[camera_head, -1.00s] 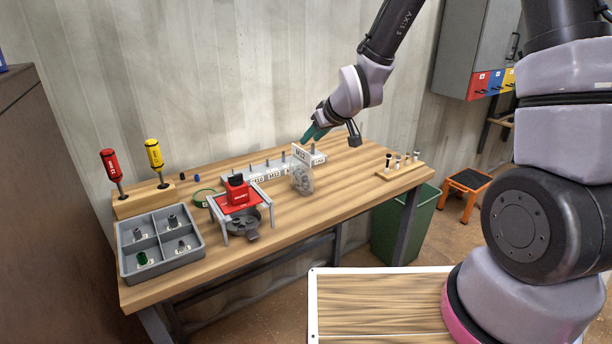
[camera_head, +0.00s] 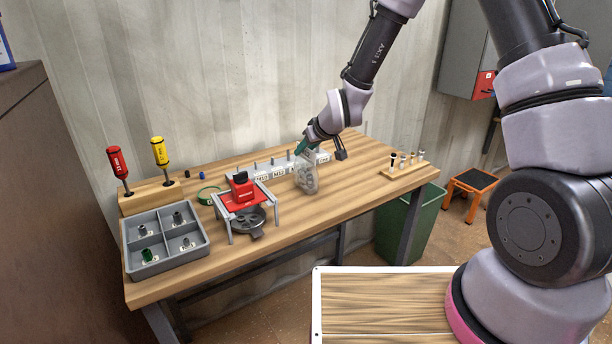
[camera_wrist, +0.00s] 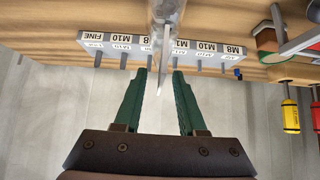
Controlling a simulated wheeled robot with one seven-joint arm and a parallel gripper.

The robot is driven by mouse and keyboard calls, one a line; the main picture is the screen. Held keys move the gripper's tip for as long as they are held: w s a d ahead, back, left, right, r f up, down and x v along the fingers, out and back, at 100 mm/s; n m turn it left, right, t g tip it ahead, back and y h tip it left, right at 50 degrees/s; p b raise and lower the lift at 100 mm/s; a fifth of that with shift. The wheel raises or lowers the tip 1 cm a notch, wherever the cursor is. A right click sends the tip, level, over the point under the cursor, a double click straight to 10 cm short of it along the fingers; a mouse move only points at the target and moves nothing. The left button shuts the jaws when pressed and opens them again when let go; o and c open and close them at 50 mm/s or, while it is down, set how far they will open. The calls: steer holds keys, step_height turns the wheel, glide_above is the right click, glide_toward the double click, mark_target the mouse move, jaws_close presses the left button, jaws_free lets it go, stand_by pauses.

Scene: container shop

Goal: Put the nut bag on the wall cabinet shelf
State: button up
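The nut bag (camera_head: 307,178) is a clear bag of grey nuts with a white header card, standing upright on the wooden workbench in front of the labelled thread-gauge rail. My gripper (camera_head: 306,147) is just above and behind its card, pointing down. In the wrist view the green fingers (camera_wrist: 160,75) are apart. The thin edge of the bag's card (camera_wrist: 159,70) shows between them, with a gap on each side. The bag's clear body (camera_wrist: 168,12) runs off the top edge there. The grey wall cabinet (camera_head: 460,48) is at the upper right, partly hidden by my arm; its shelf cannot be made out.
The labelled rail (camera_head: 270,172) stands close behind the bag. A red-topped fixture (camera_head: 240,197) is left of it, and a grey divided tray (camera_head: 165,265) is farther left. A small peg rack (camera_head: 405,172) stands at the right end of the bench (camera_head: 350,190). A green bin (camera_head: 405,225) and orange stool (camera_head: 472,185) are beyond.

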jaws_close()
stand_by(1.3)
